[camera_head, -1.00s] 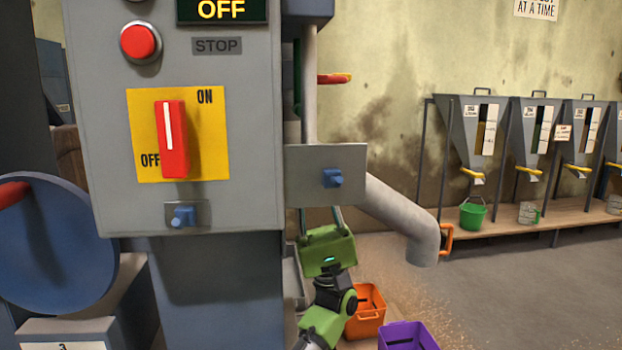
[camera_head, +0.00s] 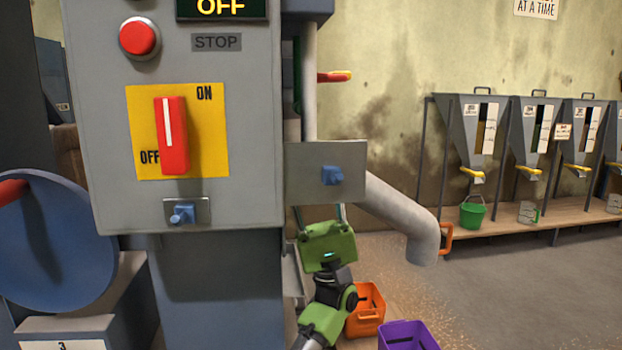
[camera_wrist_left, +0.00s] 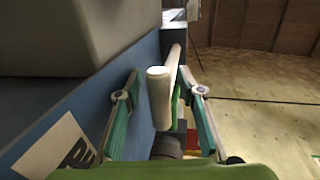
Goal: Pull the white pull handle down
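The white pull handle (camera_wrist_left: 159,98) shows in the left wrist view as a pale, round-ended bar beside a blue panel. My left gripper (camera_wrist_left: 165,88) is open, with one teal-padded finger on each side of the handle. There is a gap on both sides, and I see no clear contact. In the head view my left gripper (camera_head: 321,214) points up below the grey plate, and its fingertips are hidden behind that plate. The handle is hidden in the head view. My right gripper is not in view.
The grey control cabinet (camera_head: 258,130) and its side plate (camera_head: 304,178) stand close to the gripper. A grey spout (camera_head: 401,211) slopes down to the right. An orange bucket (camera_head: 366,311) and a purple bucket (camera_head: 407,337) are on the floor below. Open floor lies right.

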